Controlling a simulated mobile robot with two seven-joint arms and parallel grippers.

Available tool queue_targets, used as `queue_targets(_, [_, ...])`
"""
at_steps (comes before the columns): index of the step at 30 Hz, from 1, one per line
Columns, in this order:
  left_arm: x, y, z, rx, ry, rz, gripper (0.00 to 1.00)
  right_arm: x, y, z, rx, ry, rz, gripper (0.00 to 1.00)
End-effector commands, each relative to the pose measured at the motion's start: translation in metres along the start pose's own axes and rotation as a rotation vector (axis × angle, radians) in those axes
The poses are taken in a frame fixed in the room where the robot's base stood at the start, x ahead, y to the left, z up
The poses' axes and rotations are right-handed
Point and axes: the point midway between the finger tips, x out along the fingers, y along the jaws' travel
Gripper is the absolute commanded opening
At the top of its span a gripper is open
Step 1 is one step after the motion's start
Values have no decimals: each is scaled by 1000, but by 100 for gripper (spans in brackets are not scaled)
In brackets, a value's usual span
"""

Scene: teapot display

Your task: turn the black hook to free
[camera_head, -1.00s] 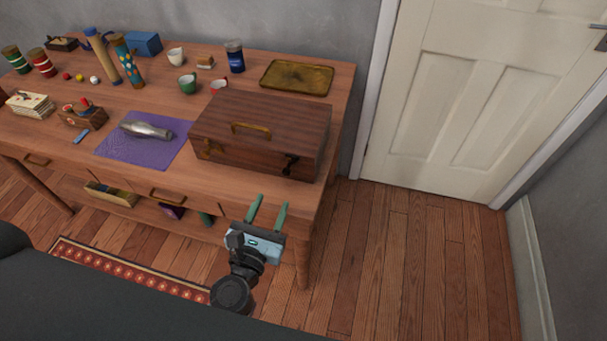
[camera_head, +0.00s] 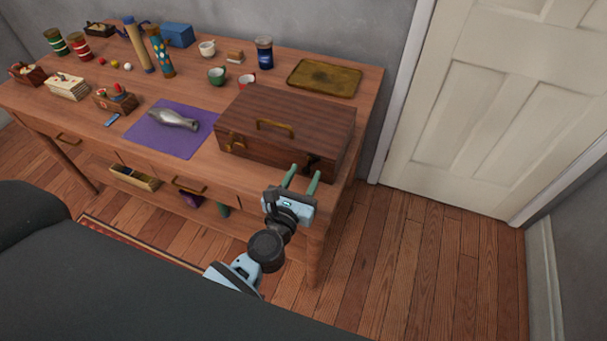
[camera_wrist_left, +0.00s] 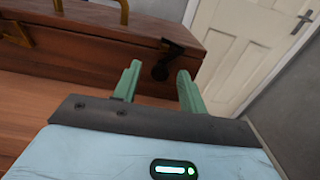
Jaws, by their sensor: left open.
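The wooden case (camera_head: 285,117) stands shut on the right end of the table, with a brass handle on its front top edge. The black hook (camera_head: 311,160) is on the front face of the case near its right end. In the left wrist view the black hook (camera_wrist_left: 162,66) shows as a dark arm with a rounded lower end. My left gripper (camera_head: 305,171) is open and empty, just in front of the hook. In the left wrist view its fingertips (camera_wrist_left: 159,68) sit either side of the hook, apparently short of it. My right gripper is out of view.
A brass latch (camera_wrist_left: 15,32) is on the case's left front. A purple mat (camera_head: 150,138) with a metal vase (camera_head: 173,119) lies left of the case. A brass tray (camera_head: 324,77) lies behind it. Open floor (camera_head: 410,260) and a white door (camera_head: 490,100) are to the right.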

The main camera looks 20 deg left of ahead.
Motion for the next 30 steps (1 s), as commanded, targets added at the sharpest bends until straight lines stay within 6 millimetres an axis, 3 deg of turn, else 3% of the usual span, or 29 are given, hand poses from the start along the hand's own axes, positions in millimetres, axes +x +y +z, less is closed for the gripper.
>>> queue_targets(11, [6, 0, 0, 0, 0, 0, 42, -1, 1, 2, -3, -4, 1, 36])
queue_targets(21, [6, 0, 0, 1, 0, 0, 0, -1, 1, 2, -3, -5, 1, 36])
queue_targets(30, [6, 0, 1, 41, 0, 0, 0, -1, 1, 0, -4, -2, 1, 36])
